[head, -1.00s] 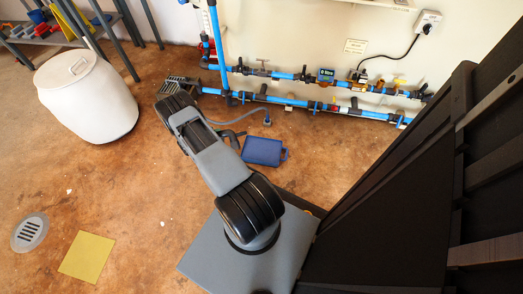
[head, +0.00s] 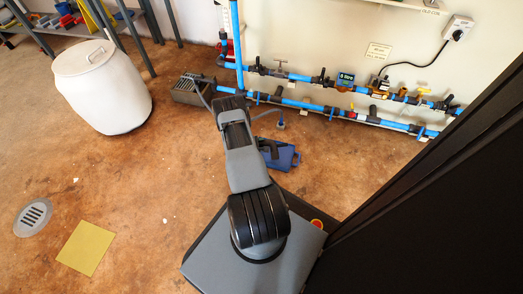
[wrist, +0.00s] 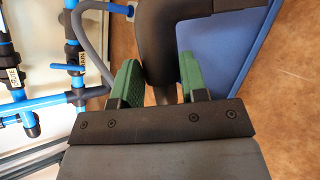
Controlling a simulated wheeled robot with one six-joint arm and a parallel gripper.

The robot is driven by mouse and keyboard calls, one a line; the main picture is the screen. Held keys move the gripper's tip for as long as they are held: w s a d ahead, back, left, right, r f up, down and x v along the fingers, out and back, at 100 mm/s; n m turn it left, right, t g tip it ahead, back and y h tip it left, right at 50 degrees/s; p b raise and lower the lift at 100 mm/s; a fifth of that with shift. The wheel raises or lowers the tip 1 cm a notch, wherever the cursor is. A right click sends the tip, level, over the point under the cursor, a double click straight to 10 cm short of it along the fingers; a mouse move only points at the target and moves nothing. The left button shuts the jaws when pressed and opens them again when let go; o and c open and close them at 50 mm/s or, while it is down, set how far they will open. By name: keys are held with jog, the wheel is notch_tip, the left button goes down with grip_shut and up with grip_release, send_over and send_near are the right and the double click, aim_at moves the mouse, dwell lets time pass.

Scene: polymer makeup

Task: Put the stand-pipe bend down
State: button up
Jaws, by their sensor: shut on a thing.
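In the wrist view, the stand-pipe bend (wrist: 168,45) is a thick black curved piece between the two green finger pads. My gripper (wrist: 160,82) is shut on it. A flat blue tray-like thing (wrist: 232,40) lies behind and to the right of the bend. In the head view, the dark end of my arm overlaps the blue tray (head: 290,158) on the floor, and the bend is hard to make out there. I cannot tell whether the bend touches the tray.
Blue pipes with valves (head: 300,105) run along the wall behind the tray. A grey crate (head: 188,93) stands left of them. A white barrel (head: 103,95), a floor drain (head: 33,217) and a yellow mat (head: 86,248) are on the left. Brown floor between is mostly clear.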

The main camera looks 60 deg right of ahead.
jog(key=shift+s+d+f, duration=0.1)
jog(key=shift+s+f, duration=0.05)
jog(key=shift+f, duration=0.1)
notch_tip(320, 180, down, 4)
jog(key=shift+s+d+r+b, duration=0.15)
jog(key=shift+r+b, duration=0.05)
jog(key=shift+b, duration=0.9)
jog(key=shift+r, duration=0.1)
jog(key=o, duration=1)
jog(key=shift+o, duration=0.2)
